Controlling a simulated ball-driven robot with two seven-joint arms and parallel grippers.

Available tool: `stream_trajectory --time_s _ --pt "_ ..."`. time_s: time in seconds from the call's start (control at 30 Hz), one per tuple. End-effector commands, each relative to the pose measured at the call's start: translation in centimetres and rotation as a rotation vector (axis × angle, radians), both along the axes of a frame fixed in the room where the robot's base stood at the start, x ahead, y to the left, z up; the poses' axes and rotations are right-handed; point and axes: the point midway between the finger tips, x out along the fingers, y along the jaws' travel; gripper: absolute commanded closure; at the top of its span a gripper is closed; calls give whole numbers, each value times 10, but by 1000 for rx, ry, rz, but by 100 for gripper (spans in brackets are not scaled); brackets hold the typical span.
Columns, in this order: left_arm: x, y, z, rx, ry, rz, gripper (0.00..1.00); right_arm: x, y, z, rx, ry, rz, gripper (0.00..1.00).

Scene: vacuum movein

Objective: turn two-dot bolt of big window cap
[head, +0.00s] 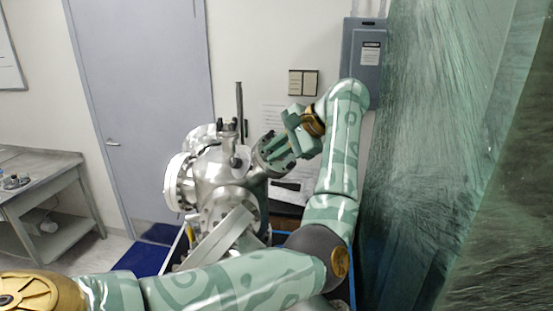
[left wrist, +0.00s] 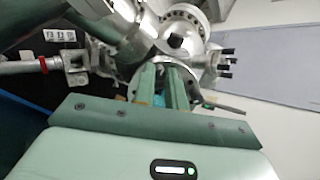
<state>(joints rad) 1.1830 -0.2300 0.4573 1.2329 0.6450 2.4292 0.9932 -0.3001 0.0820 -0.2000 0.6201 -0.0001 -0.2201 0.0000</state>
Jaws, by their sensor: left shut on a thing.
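The steel vacuum chamber (head: 222,185) stands in the middle of the head view, with flanged ports around it. A round flange cap (head: 268,152) with dark bolts is on its right side, facing my left gripper. My left gripper (head: 286,148) reaches in from the right at this cap. In the left wrist view its two green fingers (left wrist: 164,78) point at the rim of a steel flange (left wrist: 178,66) and are shut on a bolt there. The bolt is mostly hidden between the fingers, and its dot marks are too small to make out. My right gripper is out of view.
A workbench (head: 38,180) stands at the far left and a grey door (head: 145,110) behind the chamber. A grey electrical box (head: 362,62) hangs on the wall. A translucent green sheet (head: 440,150) closes off the right side, near my left arm.

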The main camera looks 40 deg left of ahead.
Motion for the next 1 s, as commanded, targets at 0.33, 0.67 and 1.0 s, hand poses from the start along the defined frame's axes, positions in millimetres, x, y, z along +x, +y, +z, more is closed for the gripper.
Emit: stream_trajectory --time_s 0.33,0.67,1.0 --pt "-1 -1 -5 0 209 -231 100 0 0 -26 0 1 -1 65" --pt "-1 -2 -4 2 345 -384 100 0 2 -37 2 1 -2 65" --pt "-2 -2 -3 4 401 -444 100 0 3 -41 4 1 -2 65"
